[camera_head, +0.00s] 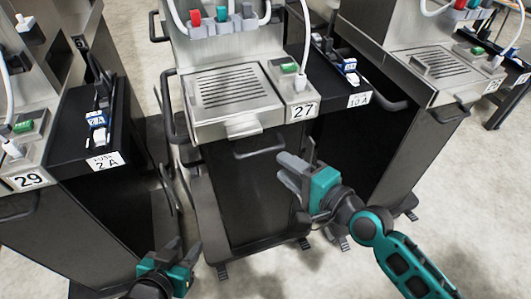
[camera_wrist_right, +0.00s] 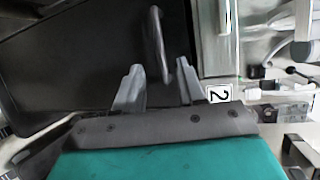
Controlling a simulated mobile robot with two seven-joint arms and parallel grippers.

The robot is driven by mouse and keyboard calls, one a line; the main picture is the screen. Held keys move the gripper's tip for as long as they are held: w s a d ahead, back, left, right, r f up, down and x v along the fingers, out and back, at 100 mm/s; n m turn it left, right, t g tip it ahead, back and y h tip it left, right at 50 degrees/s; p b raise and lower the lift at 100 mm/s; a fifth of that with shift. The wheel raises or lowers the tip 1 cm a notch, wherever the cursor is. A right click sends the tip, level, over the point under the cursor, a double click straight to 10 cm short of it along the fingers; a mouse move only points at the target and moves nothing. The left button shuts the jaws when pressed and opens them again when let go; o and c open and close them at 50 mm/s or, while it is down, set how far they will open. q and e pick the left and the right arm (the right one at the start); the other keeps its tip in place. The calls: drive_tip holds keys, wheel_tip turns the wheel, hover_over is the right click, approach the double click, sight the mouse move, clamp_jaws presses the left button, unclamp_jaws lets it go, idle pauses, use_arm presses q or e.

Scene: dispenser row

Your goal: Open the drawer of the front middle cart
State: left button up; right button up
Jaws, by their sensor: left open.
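The front middle cart (camera_head: 195,110) bears the label 27 and has a grilled metal top. Its dark front panel (camera_head: 250,200) has a bar handle (camera_head: 258,149) near the top, and the front looks closed. My right gripper (camera_head: 292,168) is in front of this panel, just below and right of the handle. In the right wrist view its fingers (camera_wrist_right: 158,78) are apart, with the handle (camera_wrist_right: 155,40) showing between and beyond the tips; contact cannot be told. My left gripper (camera_head: 184,247) is open and empty, low at the front left of the cart.
A cart labelled 29 (camera_head: 20,200) stands at the left, another cart (camera_head: 435,75) at the right. A silver tab (camera_head: 243,128) juts out above the handle. A side rail (camera_head: 170,105) runs along the middle cart's left. Light floor (camera_head: 330,265) is free in front.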

sight(263, 153)
drive_tip(key=x, duration=0.7)
drive_tip(key=shift+w+a+b, duration=0.15)
drive_tip(key=shift+b, duration=0.2)
drive_tip(key=shift+c, duration=0.3)
clamp_jaws()
